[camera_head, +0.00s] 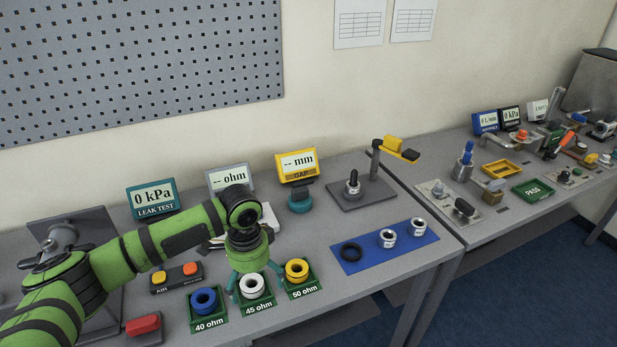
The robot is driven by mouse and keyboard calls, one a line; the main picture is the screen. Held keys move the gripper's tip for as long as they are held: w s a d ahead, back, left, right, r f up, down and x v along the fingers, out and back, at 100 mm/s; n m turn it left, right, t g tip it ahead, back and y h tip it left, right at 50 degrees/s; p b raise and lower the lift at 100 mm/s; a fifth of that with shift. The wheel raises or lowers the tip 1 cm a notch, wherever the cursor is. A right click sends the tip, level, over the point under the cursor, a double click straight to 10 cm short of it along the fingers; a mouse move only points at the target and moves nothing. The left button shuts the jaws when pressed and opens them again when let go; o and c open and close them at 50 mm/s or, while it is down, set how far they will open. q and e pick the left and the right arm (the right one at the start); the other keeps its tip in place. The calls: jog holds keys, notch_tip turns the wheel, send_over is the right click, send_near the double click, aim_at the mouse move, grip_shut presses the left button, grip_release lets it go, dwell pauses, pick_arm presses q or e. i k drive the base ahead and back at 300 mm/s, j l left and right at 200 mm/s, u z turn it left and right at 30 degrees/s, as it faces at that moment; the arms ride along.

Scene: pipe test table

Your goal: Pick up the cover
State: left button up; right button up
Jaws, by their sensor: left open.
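My left gripper (254,280) points down over the green tray (255,308) labelled 45 ohm, its teal fingers spread apart. A white ring (252,290) sits in that tray, between or just behind the fingers; I cannot tell whether they touch it. A blue ring (204,301) sits in the 40 ohm tray to the left, and a yellow ring (297,271) in the 50 ohm tray to the right. No thing is marked as the cover, so I cannot tell which it is. My right gripper is not in view.
Behind stand a gauge stand (352,186) and display boxes. A button box (176,278) and a red block (143,325) lie left. A second table (484,236) with tools stands right.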

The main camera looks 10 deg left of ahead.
aim_at(300, 202)
jog(key=i, duration=1.25)
